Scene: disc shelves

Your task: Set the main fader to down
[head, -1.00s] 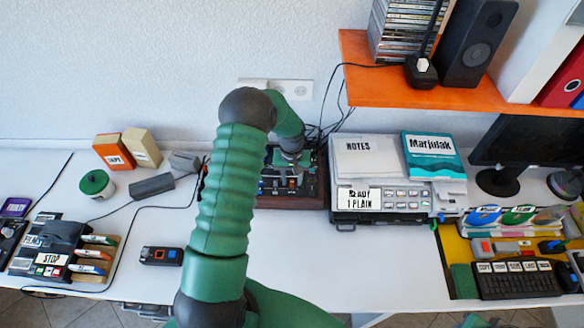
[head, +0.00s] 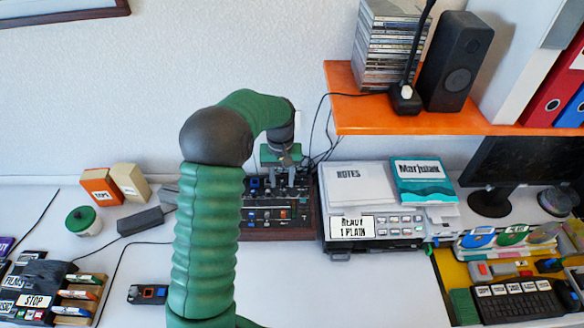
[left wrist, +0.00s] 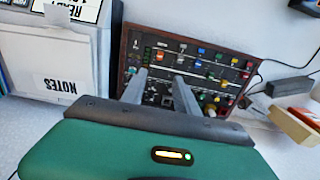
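A dark mixing panel with a reddish-brown frame (head: 280,235) stands on the white desk against the wall. It carries rows of coloured caps and knobs, and it also shows in the left wrist view (left wrist: 215,62). I cannot tell which cap is the main fader. My left gripper (head: 280,182) is over the back part of the panel, pointing down. In the left wrist view its two grey fingers (left wrist: 160,75) stand apart with nothing between them. They hide part of the panel, and I cannot tell whether they touch it. My right gripper is not in view.
A grey device with a "READY 1 PLAIN" label (head: 365,228) stands just right of the panel, with NOTES papers (head: 350,183) on top. Cables run behind. An orange shelf (head: 430,117) overhangs at right. The desk in front of the panel is clear.

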